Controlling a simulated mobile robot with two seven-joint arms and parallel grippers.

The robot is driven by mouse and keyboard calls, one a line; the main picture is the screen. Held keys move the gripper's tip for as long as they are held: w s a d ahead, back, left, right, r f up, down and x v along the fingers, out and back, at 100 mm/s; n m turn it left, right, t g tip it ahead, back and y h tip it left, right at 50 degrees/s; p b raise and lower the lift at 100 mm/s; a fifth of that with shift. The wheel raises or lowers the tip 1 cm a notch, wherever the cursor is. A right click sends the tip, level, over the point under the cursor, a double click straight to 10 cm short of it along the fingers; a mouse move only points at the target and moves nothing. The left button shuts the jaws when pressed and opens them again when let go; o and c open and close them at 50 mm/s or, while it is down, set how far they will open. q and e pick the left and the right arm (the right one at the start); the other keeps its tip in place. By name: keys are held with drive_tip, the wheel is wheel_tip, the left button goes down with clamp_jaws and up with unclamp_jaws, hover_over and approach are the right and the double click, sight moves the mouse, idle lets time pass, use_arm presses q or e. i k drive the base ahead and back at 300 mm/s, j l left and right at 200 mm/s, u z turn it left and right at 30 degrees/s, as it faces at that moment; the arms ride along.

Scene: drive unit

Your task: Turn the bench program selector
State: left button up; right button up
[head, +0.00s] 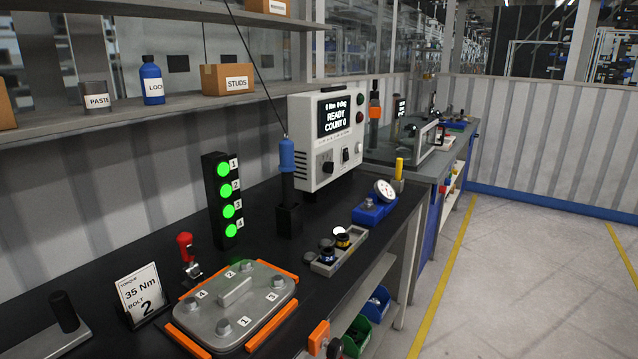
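A white controller box (313,185) stands at the back of the dark bench (290,255). Its screen (334,115) reads "READY" and "COUNT 0" under a smaller line that is hard to read. Below the screen is a round dark knob (328,168), which looks like the program selector; its pointer and markings are too small to read. Neither of my grippers shows in the head view.
A blue-handled tool (287,155) stands upright in a holder left of the box. A light tower (222,200) shows several green lamps. A bolted cover plate (235,305), a "35 Nm" sign (141,295) and a dial gauge (384,191) are on the bench. Floor at right is clear.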

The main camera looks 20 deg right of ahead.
sight(328, 166)
drive_tip(key=i+l, duration=0.15)
drive_tip(key=l, duration=0.2)
drive_tip(key=i+l, duration=0.1)
drive_tip(key=l, duration=0.25)
drive_tip(key=i+l, duration=0.15)
drive_tip(key=l, duration=0.2)
drive_tip(key=i+l, duration=0.15)
drive_tip(key=l, duration=0.2)
drive_tip(key=i+l, duration=0.1)
drive_tip(key=l, duration=0.25)
